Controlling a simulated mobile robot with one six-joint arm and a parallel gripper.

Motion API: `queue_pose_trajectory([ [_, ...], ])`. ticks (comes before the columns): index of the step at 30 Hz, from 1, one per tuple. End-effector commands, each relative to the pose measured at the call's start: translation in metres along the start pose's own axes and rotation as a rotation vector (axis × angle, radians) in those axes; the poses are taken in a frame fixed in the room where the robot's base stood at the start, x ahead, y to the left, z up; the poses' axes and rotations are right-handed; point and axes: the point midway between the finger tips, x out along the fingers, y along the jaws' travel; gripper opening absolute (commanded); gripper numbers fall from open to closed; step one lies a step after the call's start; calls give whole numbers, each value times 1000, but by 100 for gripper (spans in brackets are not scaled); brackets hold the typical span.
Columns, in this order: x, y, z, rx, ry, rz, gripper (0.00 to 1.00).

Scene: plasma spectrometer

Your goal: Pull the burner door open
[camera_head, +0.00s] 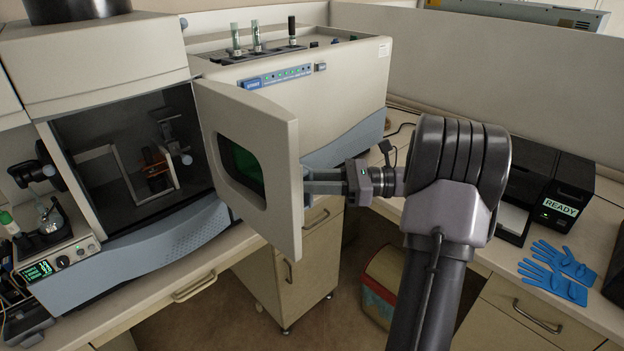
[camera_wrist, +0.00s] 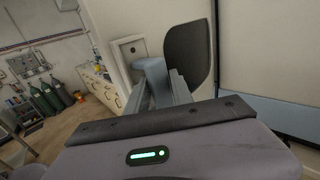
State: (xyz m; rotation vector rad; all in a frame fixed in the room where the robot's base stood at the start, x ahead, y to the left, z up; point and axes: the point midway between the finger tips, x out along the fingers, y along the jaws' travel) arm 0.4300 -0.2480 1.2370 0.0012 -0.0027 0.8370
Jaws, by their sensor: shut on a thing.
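The burner door (camera_head: 268,150) is a cream panel with a dark green window, swung well out from the spectrometer (camera_head: 100,60) on its left-side hinge. The burner chamber (camera_head: 130,150) behind it is open to view, with a metal frame and an orange-marked part inside. My gripper (camera_head: 312,183) is at the door's free right edge, shut on the door handle, which is mostly hidden by the fingers in the head view. In the wrist view the fingers (camera_wrist: 172,88) close around the grey-blue handle (camera_wrist: 150,72), beside the dark window (camera_wrist: 188,52).
A printer-like box marked READY (camera_head: 548,190) and blue gloves (camera_head: 560,272) lie on the right bench. A waste bin (camera_head: 381,285) stands on the floor below. Sample tubes (camera_head: 256,36) stand on the unit behind. Open air lies in front of the door.

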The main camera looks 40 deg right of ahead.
Motion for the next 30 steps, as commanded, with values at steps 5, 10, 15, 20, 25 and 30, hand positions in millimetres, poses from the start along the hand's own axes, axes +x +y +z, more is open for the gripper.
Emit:
queue_pose_trajectory([
  [5, 2, -1, 2, -1, -4, 5, 0],
  [10, 2, -1, 2, -2, -4, 4, 0],
  [15, 1, 0, 2, -2, -3, 4, 51],
  [20, 1, 0, 1, -1, -2, 4, 51],
  [25, -2, 0, 1, 0, -2, 3, 51],
  [30, -30, -1, 2, 0, -1, 0, 51],
])
